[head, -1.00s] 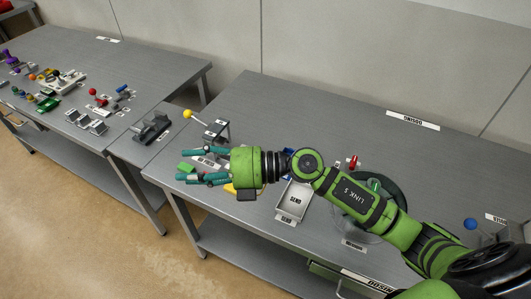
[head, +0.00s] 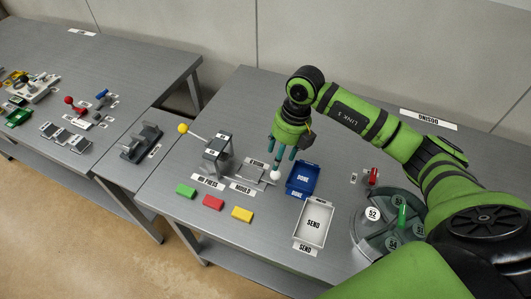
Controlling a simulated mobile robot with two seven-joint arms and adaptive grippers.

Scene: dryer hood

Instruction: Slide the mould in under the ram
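The mould (head: 254,170) is a flat grey block on a plate on the bench, with a white ball knob (head: 277,175) at its right end. The press (head: 217,152), which carries the ram, stands to the left of the mould, with a lever ending in a yellow ball (head: 183,128). The mould is outside the press. My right gripper (head: 284,160) points down just above the white knob, with its teal fingers apart. Contact with the knob cannot be made out. My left gripper is not in view.
A blue DONE tray (head: 301,181) stands close to the right of the knob. A white SEND tray (head: 324,221) and a round numbered dial (head: 372,236) are further right.

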